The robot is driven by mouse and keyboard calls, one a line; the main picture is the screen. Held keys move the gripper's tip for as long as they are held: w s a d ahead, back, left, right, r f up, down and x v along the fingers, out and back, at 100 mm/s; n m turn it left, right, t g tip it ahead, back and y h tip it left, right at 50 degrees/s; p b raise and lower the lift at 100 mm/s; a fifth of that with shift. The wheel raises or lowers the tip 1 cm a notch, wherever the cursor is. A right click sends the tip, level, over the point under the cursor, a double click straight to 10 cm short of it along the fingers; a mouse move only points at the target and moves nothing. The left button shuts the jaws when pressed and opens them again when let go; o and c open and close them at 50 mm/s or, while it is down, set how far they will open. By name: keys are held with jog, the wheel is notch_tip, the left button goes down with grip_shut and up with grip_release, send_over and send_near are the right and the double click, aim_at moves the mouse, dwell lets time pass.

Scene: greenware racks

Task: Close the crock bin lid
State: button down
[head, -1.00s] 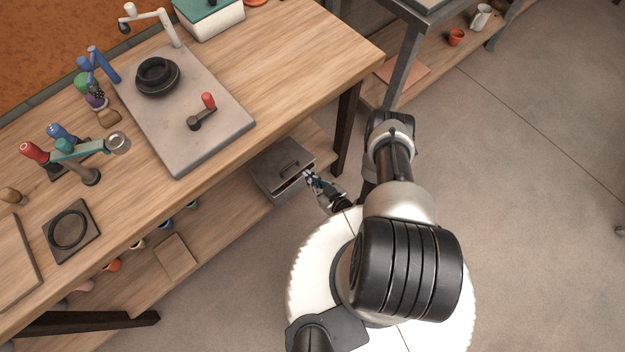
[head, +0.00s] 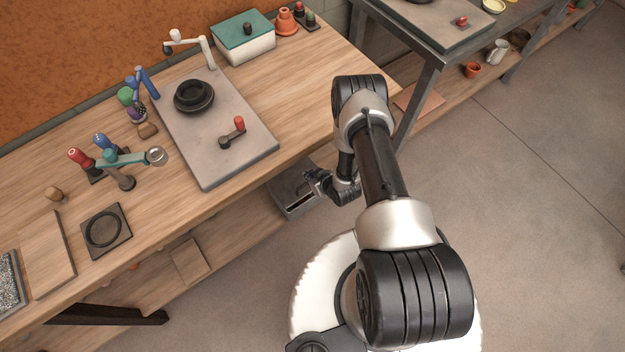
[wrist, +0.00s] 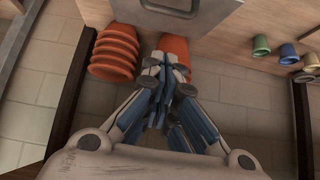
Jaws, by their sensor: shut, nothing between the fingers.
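The crock bin (head: 291,203) is a grey box on the low shelf under the workbench, partly hidden by the bench top and my arm in the head view. A dark slit shows near its front edge; I cannot tell how far the lid stands open. In the wrist view a flat grey panel with a bar handle, seemingly the lid (wrist: 212,14), fills the top edge. My gripper (head: 312,178) is beside the bin's right side in the head view. In the wrist view my gripper (wrist: 167,62) is shut and empty, its tips below the panel; contact is unclear.
Stacked orange pots (wrist: 114,54) show left of the fingers, with more orange behind them. Several small coloured cups (wrist: 288,52) are at right. The workbench top (head: 300,85) overhangs the bin. A second table (head: 440,45) stands at upper right. Open floor (head: 540,220) lies right.

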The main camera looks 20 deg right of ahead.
jog(key=b, duration=0.2)
send_over(305, 185)
jog(key=f, duration=0.4)
jog(key=shift+w+f, duration=0.2)
jog(key=shift+f, duration=0.15)
jog(key=shift+s+f+b, duration=0.2)
jog(key=shift+f+b, duration=0.4)
jog(key=shift+f, duration=1.15)
